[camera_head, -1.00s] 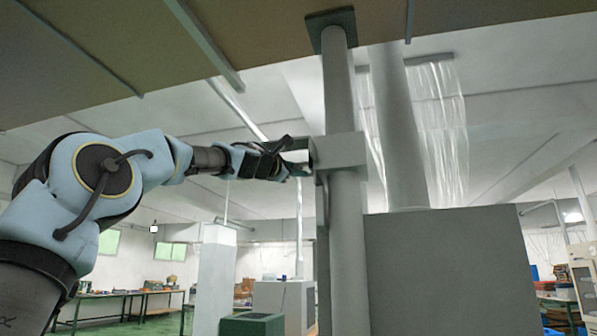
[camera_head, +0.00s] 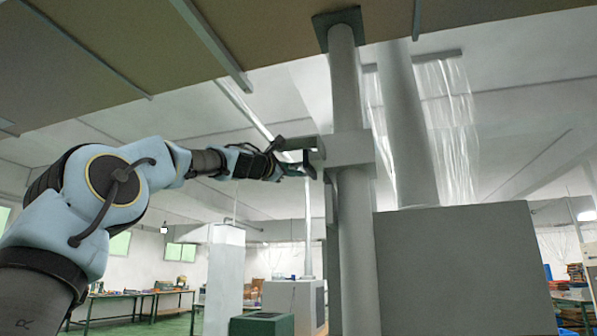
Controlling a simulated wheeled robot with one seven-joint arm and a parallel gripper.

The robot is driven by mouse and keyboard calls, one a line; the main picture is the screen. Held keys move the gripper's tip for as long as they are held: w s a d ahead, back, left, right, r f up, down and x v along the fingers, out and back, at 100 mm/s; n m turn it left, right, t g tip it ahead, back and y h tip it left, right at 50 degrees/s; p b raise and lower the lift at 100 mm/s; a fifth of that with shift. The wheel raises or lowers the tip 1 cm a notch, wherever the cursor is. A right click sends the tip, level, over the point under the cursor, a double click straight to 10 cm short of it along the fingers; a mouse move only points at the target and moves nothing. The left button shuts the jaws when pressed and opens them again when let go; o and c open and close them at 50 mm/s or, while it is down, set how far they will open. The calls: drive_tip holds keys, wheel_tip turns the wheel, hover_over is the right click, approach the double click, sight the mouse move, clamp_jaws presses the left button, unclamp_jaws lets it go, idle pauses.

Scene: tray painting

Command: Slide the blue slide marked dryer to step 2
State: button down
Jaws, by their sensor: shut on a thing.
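My gripper (camera_head: 303,164) is at the left end of a grey box (camera_head: 347,149) on an upright grey pipe. It is shut on a small part there, which I take to be the blue slide. The fingers hide most of that part, and I can make out neither its marking nor any step marks. My arm reaches in from the left, nearly level at the wrist.
A second grey pipe (camera_head: 406,130) stands behind, to the right. A large grey cabinet (camera_head: 465,270) fills the lower right. A brown overhead panel (camera_head: 250,30) with ribs spans the top. Work tables (camera_head: 140,295) stand far back at lower left.

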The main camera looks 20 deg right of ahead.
drive_tip(key=c, duration=0.8)
unclamp_jaws()
drive_tip(key=shift+c, duration=0.2)
drive_tip(key=b+v, duration=0.8)
drive_tip(key=v, duration=0.2)
drive_tip(key=shift+s+a, duration=0.25)
drive_tip(key=shift+a, duration=0.05)
drive_tip(key=shift+f, duration=0.15)
